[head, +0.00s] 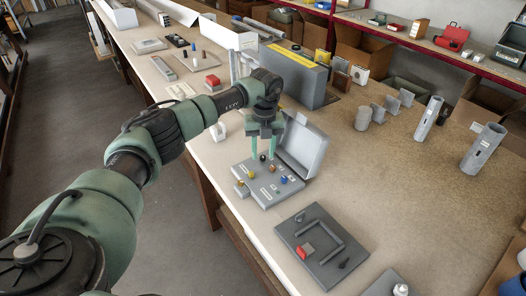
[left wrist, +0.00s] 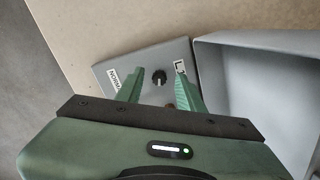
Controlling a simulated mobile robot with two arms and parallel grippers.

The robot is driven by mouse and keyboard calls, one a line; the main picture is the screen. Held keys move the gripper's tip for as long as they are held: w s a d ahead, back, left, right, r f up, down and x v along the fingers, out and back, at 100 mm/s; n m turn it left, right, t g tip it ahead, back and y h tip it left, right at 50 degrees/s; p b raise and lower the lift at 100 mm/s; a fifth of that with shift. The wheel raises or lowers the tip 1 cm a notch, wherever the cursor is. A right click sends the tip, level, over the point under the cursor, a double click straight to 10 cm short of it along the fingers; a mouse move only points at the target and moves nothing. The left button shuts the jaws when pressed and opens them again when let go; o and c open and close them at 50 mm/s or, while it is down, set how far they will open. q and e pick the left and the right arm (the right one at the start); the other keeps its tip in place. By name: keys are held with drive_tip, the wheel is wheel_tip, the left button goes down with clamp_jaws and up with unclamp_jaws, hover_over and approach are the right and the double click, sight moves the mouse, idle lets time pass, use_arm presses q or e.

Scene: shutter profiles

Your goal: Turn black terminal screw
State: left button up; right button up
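A grey terminal board (head: 262,193) with several coloured knobs lies near the table's left edge in the head view. Its black terminal screw (head: 263,157) is at the far side of the board. In the left wrist view the black screw (left wrist: 159,77) shows as a round knob with a light mark, between the fingers in the picture. My left gripper (head: 263,156) points down over the board with its green fingers apart. A gap shows on both sides of the screw in the left wrist view (left wrist: 158,74); contact is not visible. My right gripper is out of view.
An open grey lid (head: 304,148) stands up right beside the board, close to the left gripper. A grey tray (head: 322,262) with a red block lies nearer. A large grey box (head: 292,75) stands behind. The table's middle right is clear.

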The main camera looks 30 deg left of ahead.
sight(263, 156)
use_arm(q)
wheel_tip(263, 156, up, 8)
drive_tip(key=shift+w+f+b, duration=0.1)
drive_tip(key=shift+f+b, duration=0.1)
drive_tip(key=shift+b, duration=0.55)
drive_tip(key=shift+f, duration=0.1)
